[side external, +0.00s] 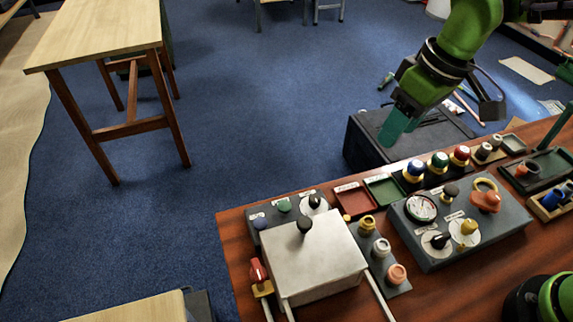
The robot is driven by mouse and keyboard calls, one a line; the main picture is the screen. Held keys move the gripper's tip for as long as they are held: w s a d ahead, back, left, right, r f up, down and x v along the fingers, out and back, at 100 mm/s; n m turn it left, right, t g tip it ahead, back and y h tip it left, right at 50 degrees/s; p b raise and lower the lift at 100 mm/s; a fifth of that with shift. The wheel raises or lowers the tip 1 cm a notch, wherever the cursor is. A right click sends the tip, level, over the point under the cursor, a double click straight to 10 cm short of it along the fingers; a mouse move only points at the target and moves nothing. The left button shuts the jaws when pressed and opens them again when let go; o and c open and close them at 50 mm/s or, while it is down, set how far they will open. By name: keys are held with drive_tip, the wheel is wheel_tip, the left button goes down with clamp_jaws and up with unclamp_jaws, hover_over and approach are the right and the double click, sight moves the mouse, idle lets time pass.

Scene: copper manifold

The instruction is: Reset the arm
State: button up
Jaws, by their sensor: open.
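My gripper (395,127) hangs from my green arm at the upper right, with its teal fingers pointing down and to the left. It is open, and nothing shows between the fingers. In the picture it overlaps a black case (358,142) behind the wooden table (229,240). It appears clear of the parts on the table. The gap between the fingers is hard to see from this side.
A silver box with a black knob (330,262) stands at the table's front left. A grey panel (478,243) carries a gauge and knobs. Red (354,200) and green (384,190) trays and several coloured caps stand near the back edge.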

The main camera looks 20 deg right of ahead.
drive_tip(key=s+d+r+m+t, duration=0.1)
drive_tip(key=s+d+m+t, duration=0.1)
drive_tip(key=s+d+m, duration=0.2)
drive_tip(key=s+d+r+m+t, duration=0.1)
drive_tip(key=s+d+m+t, duration=0.2)
drive_tip(key=s+d, duration=0.3)
drive_tip(key=d+m, duration=0.1)
drive_tip(key=d, duration=0.4)
drive_tip(key=shift+d, duration=0.15)
drive_tip(key=shift+r, duration=0.1)
